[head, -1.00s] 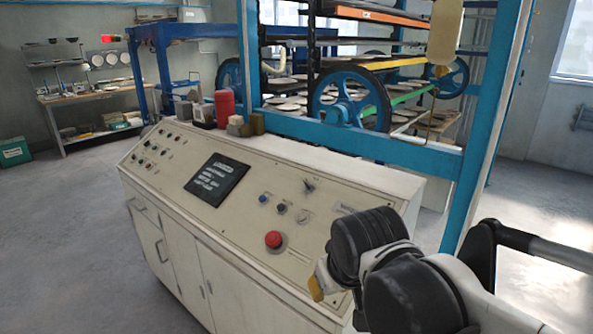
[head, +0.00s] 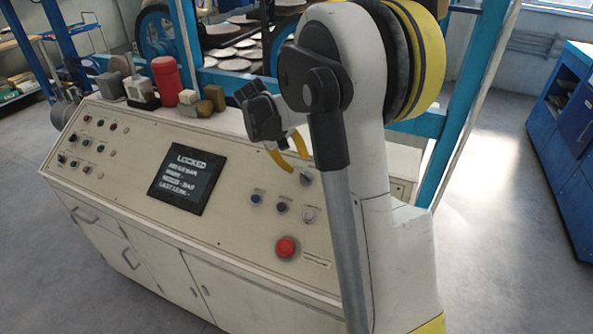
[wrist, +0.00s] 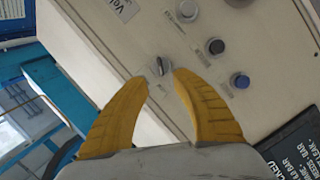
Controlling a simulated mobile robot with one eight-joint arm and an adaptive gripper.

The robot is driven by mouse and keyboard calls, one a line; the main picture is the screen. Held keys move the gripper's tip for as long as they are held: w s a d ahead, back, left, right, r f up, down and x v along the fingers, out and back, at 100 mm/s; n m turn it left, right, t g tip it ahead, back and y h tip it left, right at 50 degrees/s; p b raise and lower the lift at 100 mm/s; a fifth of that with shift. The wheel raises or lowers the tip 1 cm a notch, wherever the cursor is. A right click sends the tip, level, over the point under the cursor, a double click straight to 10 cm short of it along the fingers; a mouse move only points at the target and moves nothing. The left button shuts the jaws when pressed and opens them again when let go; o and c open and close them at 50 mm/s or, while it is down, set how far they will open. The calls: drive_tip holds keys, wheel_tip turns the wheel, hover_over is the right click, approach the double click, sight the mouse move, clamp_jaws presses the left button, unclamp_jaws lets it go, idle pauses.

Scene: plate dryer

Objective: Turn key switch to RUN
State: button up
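The key switch is a small dark-slotted rotary switch on the sloped cream panel, seen in the wrist view (wrist: 159,66) and in the head view (head: 306,178). My gripper is open and empty, its two yellow fingers pointing at the switch in the wrist view (wrist: 162,77). The switch shows in the gap at the fingertips, with space on both sides. In the head view my gripper (head: 299,163) is just above and left of the switch. I cannot tell how far the tips are from the panel. The switch's position labels are too small to read.
The panel screen (head: 186,180) reads LOCKED. A blue button (head: 256,198), a black button (head: 283,207), a grey knob (head: 309,215) and a red emergency button (head: 286,247) are near the switch. A red canister (head: 167,80) and small blocks stand on the console top.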

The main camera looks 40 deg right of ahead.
sight(304, 174)
drive_tip(key=b+x, duration=0.1)
drive_tip(key=x, duration=0.7)
drive_tip(key=shift+w+d+f, duration=0.1)
drive_tip(key=shift+d+f, duration=0.05)
drive_tip(key=shift+f, duration=0.2)
clamp_jaws()
